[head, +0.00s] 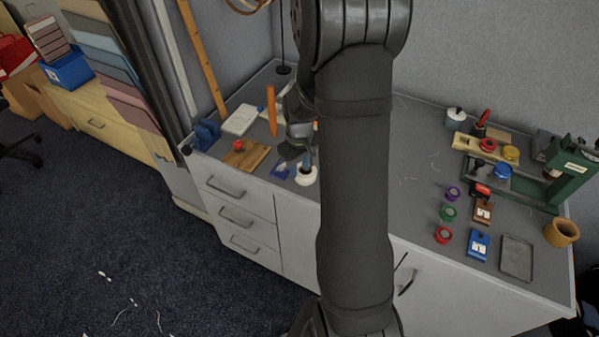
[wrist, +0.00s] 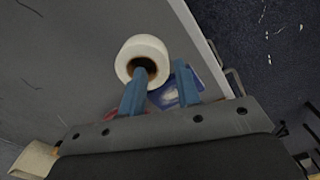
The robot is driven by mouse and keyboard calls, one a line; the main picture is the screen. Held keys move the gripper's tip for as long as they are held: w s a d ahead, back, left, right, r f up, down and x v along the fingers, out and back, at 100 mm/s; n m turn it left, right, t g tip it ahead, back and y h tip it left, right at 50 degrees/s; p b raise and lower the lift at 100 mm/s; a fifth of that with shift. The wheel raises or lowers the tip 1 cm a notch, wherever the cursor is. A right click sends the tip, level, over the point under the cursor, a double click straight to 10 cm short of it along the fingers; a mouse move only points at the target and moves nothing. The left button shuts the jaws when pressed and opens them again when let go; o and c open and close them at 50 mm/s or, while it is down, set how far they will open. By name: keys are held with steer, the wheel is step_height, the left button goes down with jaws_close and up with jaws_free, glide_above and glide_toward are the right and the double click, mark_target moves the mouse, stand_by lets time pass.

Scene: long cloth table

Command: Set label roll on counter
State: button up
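The label roll (wrist: 127,52) is white with a brown core. In the wrist view one blue finger of my gripper (wrist: 162,72) reaches into the core, and the other is outside the roll's right side. The roll's wall lies between the fingers; I cannot tell whether they press on it. In the head view the roll (head: 306,178) is just below my gripper (head: 299,158), at the front part of the grey counter (head: 400,180). Whether it rests on the counter is unclear.
A blue object (head: 281,171) is close left of the roll. A wooden board (head: 246,155) with a red item and an orange upright piece (head: 271,108) are further left. Several ink pots, stamps and a green press (head: 571,172) occupy the right. The counter's middle looks clear.

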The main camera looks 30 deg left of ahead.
mark_target(300, 174)
step_height(300, 174, up, 9)
steer(key=shift+f, duration=0.15)
stand_by(0.4)
step_height(300, 174, down, 12)
steer(key=shift+w+r, duration=0.1)
steer(key=shift+r, duration=1.9)
steer(key=shift+f, duration=0.1)
